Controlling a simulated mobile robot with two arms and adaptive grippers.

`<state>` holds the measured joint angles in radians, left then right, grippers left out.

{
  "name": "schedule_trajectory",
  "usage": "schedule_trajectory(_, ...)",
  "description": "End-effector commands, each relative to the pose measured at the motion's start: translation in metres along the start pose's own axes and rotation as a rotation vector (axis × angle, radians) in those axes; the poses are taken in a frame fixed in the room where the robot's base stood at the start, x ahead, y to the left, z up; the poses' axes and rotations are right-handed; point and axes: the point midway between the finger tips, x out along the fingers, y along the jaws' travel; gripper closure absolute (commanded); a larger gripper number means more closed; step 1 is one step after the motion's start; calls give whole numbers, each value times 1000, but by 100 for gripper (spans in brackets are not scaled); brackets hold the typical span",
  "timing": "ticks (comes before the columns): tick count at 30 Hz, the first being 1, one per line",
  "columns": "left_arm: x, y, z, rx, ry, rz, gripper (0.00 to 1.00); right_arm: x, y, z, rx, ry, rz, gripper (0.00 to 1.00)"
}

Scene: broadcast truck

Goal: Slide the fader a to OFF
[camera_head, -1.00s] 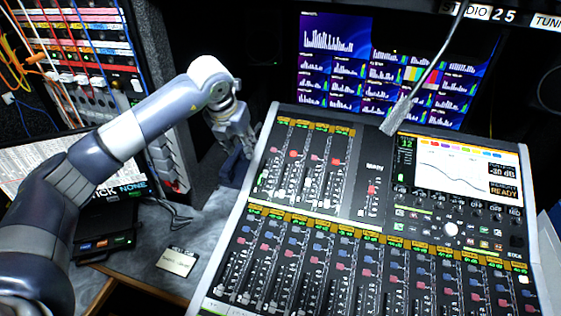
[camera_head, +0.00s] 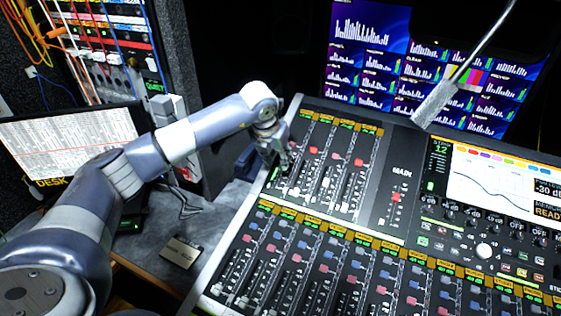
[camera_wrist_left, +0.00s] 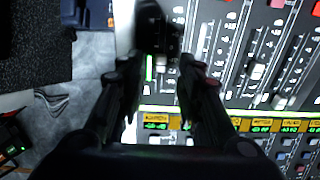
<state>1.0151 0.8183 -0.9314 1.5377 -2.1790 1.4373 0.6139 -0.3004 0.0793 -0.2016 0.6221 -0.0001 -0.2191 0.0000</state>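The mixing console (camera_head: 390,210) has a short upper-left bank of several faders. Red caps show on some of them, such as one red cap (camera_head: 313,150). Individual letter labels are too small to read, so I cannot confirm which is fader a. My left gripper (camera_head: 284,168) is over the leftmost fader strip and hides most of it. In the left wrist view its two dark fingers (camera_wrist_left: 160,72) are apart, over the console's left edge. A dark block (camera_wrist_left: 160,32) shows beyond and between them; whether it is a fader cap is unclear. My right gripper is not in view.
A lamp or microphone on a thin arm (camera_head: 436,103) hangs over the console's back. Monitors (camera_head: 375,60) stand behind it. A laptop-like screen (camera_head: 75,145) stands at the left.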

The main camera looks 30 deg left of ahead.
Motion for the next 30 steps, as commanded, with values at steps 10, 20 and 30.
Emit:
schedule_trajectory(10,44,0,0,-1,0,0,67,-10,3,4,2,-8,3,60)
schedule_trajectory(20,48,0,0,0,-1,0,67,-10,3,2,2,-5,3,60)
schedule_trajectory(30,48,0,0,0,-2,0,100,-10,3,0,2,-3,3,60)
